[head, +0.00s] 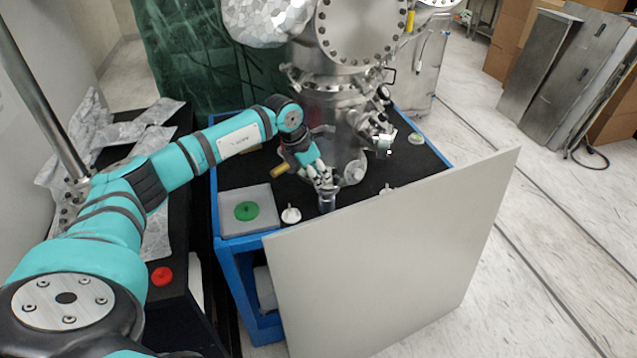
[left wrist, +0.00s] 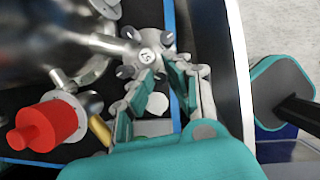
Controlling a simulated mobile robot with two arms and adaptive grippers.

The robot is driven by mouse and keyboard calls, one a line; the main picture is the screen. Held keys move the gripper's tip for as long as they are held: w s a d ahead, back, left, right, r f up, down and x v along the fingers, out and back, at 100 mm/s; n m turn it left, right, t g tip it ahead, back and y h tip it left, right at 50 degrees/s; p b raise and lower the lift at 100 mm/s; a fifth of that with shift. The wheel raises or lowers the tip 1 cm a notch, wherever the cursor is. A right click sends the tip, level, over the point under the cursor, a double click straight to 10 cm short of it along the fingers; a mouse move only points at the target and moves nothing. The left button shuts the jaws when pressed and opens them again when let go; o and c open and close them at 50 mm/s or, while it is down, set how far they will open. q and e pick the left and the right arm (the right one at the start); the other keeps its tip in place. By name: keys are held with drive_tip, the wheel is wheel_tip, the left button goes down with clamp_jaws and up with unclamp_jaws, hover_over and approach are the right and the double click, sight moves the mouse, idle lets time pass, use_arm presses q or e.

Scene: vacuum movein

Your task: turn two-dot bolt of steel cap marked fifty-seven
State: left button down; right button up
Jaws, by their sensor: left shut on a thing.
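A round steel cap (left wrist: 147,55) with dark-ended bolts around its rim and a small round mark in its middle shows in the left wrist view. The mark is too small to read surely, and no dots on the bolts can be made out. My left gripper (left wrist: 163,68) has its fingertips at the cap's lower right edge, shut on a bolt that the fingers mostly hide. In the head view my left gripper (head: 325,184) points down at a small steel cylinder (head: 327,203), beside the big steel vessel (head: 338,105). My right gripper is not in view.
A blue-framed black table (head: 437,168) carries the vessel, a grey tray with a green disc (head: 246,211) and a white knob (head: 291,214). A large pale panel (head: 400,265) leans in front. A red cylinder (left wrist: 45,122) is close left in the wrist view.

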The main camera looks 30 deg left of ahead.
use_arm(q)
drive_tip(key=shift+w+m+g+h+b, duration=0.1)
drive_tip(key=shift+m+g+h+b, duration=0.25)
drive_tip(key=shift+m+b, duration=0.75)
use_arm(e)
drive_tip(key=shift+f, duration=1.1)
use_arm(q)
drive_tip(key=shift+m, duration=0.5)
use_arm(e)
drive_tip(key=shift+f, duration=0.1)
use_arm(q)
drive_tip(key=c, duration=1.6)
unclamp_jaws()
drive_tip(key=shift+v, duration=3.8)
drive_tip(key=shift+a, duration=0.15)
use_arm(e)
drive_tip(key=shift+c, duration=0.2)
